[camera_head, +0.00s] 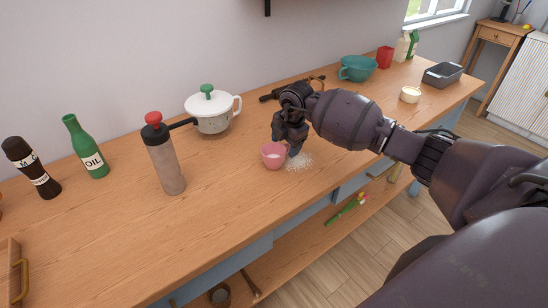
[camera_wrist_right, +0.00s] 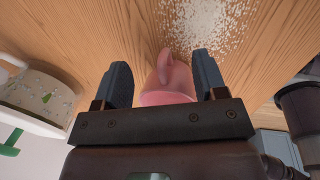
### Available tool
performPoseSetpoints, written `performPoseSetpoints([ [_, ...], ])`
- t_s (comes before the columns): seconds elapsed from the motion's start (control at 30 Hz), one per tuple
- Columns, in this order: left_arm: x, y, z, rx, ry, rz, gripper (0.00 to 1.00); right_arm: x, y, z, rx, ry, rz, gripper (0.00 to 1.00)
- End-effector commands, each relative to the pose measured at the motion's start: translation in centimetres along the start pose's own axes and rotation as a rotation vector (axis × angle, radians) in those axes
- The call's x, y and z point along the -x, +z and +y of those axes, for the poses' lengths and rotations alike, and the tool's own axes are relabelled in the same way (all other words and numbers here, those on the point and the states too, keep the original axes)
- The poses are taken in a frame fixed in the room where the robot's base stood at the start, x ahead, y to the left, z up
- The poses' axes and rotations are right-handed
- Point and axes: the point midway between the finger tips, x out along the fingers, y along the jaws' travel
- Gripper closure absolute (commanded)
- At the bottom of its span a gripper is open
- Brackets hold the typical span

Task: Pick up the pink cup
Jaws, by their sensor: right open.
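The cup's lower edge in that view is hidden by the gripper body. My left gripper is not in view.
White grains (camera_head: 300,162) are spilled beside the cup. A white pot with a lid (camera_head: 212,110), a grey flask with a red top (camera_head: 165,160) and a green oil bottle (camera_head: 86,150) stand to the left. A teal bowl (camera_head: 357,68) stands behind.

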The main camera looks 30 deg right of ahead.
Motion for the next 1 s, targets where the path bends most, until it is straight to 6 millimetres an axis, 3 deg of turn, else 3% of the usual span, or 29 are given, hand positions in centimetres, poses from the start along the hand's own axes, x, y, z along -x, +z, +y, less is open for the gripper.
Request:
performPoseSetpoints([
  [0.3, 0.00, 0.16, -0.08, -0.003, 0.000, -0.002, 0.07, -0.84, 0.00, -0.01, 0.001, 0.000, -0.001, 0.36],
  [0.7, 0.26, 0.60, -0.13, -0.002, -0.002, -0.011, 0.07, -0.83, -0.01, -0.01, 0.001, 0.000, 0.000, 0.98],
  [1.0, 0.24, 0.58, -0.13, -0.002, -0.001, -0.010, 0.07, -0.86, -0.02, -0.02, 0.001, 0.000, 0.000, 1.00],
])
